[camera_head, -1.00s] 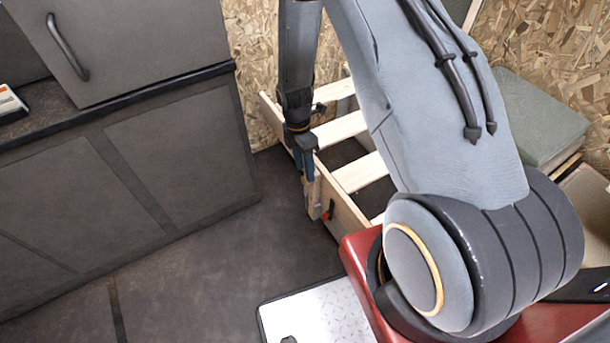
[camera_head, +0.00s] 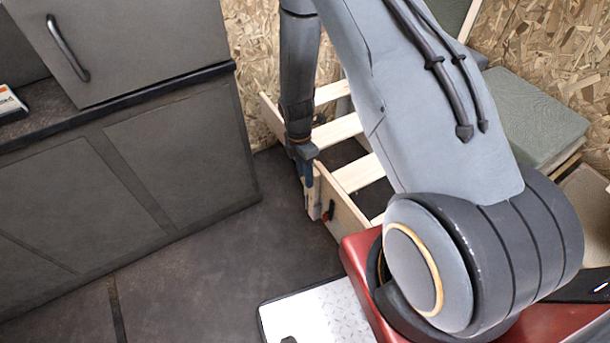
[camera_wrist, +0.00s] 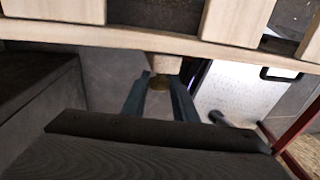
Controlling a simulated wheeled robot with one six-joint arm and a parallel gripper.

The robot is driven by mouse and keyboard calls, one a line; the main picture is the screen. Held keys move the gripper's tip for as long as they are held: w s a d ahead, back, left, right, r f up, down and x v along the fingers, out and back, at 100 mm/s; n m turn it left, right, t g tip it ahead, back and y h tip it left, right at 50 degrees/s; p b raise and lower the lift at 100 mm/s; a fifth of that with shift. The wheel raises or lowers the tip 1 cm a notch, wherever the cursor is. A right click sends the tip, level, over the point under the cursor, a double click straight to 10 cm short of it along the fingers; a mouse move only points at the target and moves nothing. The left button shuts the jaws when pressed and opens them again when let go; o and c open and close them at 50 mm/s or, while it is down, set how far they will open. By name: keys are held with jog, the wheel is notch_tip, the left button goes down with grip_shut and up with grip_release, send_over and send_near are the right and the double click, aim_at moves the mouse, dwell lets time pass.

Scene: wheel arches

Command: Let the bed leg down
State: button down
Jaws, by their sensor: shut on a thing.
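The bed frame (camera_head: 345,205) is pale wood with slats, low against the wall beside the cabinet. The bed leg (camera_head: 314,201) is a short wooden post at the frame's near corner, hanging roughly upright. My gripper (camera_head: 308,182) reaches down to it from above. In the wrist view, the blue fingers of my gripper (camera_wrist: 161,77) stand on either side of the leg (camera_wrist: 164,64), shut on it. A dull yellowish end shows between the fingers. The leg's exact contact with the floor is hard to tell.
A dark cabinet (camera_head: 170,170) stands on the left. A green cushion (camera_head: 535,115) lies at the right behind my arm. A red and dark latch (camera_head: 331,211) sits on the frame's side beside the leg. The dark floor (camera_head: 220,270) before the frame is clear.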

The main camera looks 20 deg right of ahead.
notch_tip(320, 180, down, 13)
jog(key=b, duration=0.5)
jog(key=shift+r+b, duration=0.2)
jog(key=shift+b, duration=0.2)
jog(key=c, duration=1.4)
grip_release()
jog(key=shift+r, duration=0.1)
notch_tip(320, 180, up, 8)
jog(key=w, duration=0.1)
jog(key=shift+w+a+f+p, duration=0.15)
jog(key=shift+w+f+p, duration=0.1)
jog(key=shift+p, duration=0.05)
